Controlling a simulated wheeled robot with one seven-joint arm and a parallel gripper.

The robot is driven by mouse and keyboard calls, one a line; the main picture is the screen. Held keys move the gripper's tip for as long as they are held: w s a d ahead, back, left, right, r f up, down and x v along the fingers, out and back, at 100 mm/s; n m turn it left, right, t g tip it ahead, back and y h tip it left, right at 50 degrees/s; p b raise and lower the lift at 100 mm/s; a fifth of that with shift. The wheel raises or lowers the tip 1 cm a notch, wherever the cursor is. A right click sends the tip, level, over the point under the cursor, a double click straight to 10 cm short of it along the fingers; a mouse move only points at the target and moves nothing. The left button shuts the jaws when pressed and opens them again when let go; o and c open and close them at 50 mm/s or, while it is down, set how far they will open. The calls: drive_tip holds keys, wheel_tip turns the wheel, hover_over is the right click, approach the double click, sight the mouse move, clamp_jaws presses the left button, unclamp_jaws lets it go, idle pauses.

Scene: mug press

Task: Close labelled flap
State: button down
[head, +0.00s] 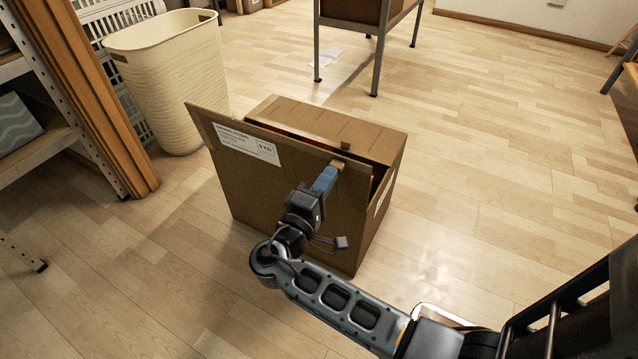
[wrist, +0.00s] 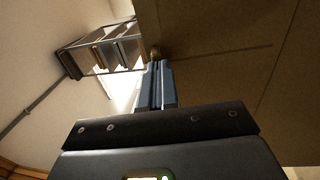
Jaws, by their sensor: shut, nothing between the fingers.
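A brown cardboard box stands on the wooden floor, its top (head: 335,125) showing at the back. Its large front flap (head: 250,190) carries a white label (head: 247,143) and stands partly open, with a gap along its upper edge. The flap also fills the right of the wrist view (wrist: 240,60). My gripper (head: 332,170) is shut and empty, with its blue fingers at the flap's upper right part by a small tan tab (head: 338,163). In the wrist view the fingertips (wrist: 157,65) are close to the flap; I cannot tell whether they touch it.
A cream basket (head: 165,75) stands behind the box on the left. A shelf with a wooden post (head: 85,90) is at the far left. A metal-legged stand (head: 375,50) is at the back. The floor to the right (head: 490,150) is clear.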

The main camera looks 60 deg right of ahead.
drive_tip(key=d+r+y+p, duration=0.2)
drive_tip(key=d+y+p, duration=0.7)
drive_tip(key=d+p, duration=0.65)
drive_tip(key=d+f+y+b, duration=0.6)
drive_tip(key=d+f+y, duration=0.3)
drive_tip(key=f, duration=0.3)
drive_tip(key=shift+w+d+g, duration=0.25)
drive_tip(key=shift+w+g, duration=0.05)
drive_tip(key=shift+w, duration=0.1)
drive_tip(key=shift+a+f, duration=0.1)
wheel_tip(320, 180, up, 14)
drive_tip(key=p, duration=0.7)
drive_tip(key=shift+d+r, duration=0.2)
